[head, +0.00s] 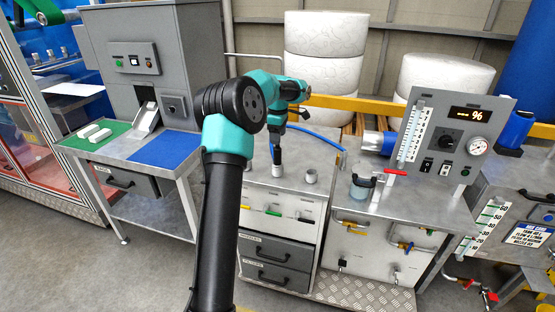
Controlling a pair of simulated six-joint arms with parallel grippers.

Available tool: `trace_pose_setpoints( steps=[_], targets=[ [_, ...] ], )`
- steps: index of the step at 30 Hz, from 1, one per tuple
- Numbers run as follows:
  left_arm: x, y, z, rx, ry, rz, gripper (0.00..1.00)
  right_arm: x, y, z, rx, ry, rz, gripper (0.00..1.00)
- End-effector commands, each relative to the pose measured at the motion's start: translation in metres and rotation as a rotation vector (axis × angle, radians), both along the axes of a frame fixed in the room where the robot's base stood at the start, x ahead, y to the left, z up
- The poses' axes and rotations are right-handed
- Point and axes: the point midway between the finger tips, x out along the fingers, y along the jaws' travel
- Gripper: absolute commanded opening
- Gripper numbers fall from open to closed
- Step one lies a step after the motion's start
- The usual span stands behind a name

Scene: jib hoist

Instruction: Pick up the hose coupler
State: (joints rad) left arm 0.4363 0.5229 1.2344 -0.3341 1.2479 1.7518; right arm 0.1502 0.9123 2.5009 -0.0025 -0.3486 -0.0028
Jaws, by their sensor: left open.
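A blue hose (318,136) arcs over the steel-topped cabinet, and its left end drops behind my left wrist. A dark upright piece at that end, which looks like the hose coupler (277,156), stands over a short light-grey cylinder (277,171). My left gripper (277,148) points down at this piece and is open. The fingers and the piece overlap, so I cannot tell whether they touch. My right gripper is not in view.
A second short grey cylinder (311,176) stands on the steel cabinet top (257,180). To the right are a clear cup (362,186), a red-handled valve (396,172) and a gauge panel (450,135). A bench with a blue mat (166,149) stands left.

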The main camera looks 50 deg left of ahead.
Motion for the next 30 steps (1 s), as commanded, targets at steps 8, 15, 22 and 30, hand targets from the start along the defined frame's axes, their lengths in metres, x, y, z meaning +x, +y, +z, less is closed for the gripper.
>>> trace_pose_setpoints(
  steps=[8, 15, 22, 30],
  targets=[
    [0.0, 0.0, -0.03, -0.001, 0.002, 0.001, 0.62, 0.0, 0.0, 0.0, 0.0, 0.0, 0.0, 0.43],
    [0.0, 0.0, -0.031, -0.001, 0.001, 0.001, 0.62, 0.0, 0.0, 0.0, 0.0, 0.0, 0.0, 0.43],
    [-0.001, 0.0, -0.041, -0.001, 0.002, 0.001, 0.62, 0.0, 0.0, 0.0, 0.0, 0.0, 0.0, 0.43],
    [-0.003, -0.001, -0.077, -0.002, 0.002, 0.0, 0.62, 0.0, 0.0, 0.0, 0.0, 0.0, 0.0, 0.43]
  ],
)
